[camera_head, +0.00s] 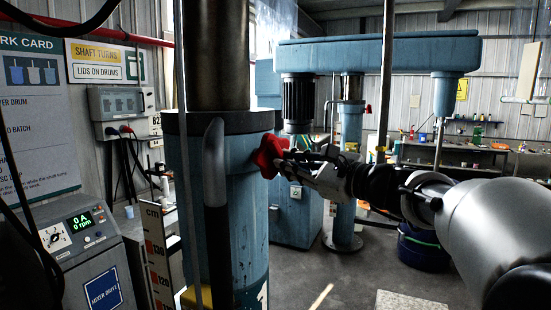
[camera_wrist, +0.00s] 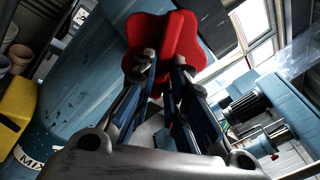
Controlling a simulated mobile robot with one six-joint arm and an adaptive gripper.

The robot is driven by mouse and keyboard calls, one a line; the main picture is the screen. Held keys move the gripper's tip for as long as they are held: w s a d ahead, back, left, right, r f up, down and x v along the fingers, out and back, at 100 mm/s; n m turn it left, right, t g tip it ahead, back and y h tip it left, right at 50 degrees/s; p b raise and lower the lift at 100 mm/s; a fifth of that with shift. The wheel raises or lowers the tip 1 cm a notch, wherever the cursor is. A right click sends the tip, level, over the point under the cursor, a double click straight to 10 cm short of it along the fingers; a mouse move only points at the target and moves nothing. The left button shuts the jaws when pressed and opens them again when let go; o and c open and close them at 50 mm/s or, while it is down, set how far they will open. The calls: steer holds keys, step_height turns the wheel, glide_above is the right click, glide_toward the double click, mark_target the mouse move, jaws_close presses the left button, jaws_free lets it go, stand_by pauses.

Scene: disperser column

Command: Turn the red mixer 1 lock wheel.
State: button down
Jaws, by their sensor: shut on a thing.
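The red lock wheel (camera_head: 268,156) is a lobed red knob on the side of the blue mixer column (camera_head: 228,230), just below its dark collar. My gripper (camera_head: 290,156) reaches it from the right, with its fingertips at the wheel. In the wrist view the red wheel (camera_wrist: 165,45) fills the top middle, and my gripper (camera_wrist: 162,70) has its fingers shut on its near part. The wheel's far side and its mount on the column are hidden. Part of the column's lettering shows in the wrist view.
A grey mixer drive box (camera_head: 85,255) with a green display reading 0 A and 0 rpm stands at the left. A centimetre scale (camera_head: 158,255) stands left of the column. A second blue mixer (camera_head: 350,130) and a bench (camera_head: 455,152) are behind. Open floor lies between.

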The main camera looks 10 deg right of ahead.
steer(key=shift+m, duration=0.4)
steer(key=c, duration=1.6)
jaws_free()
steer(key=v, duration=1.2)
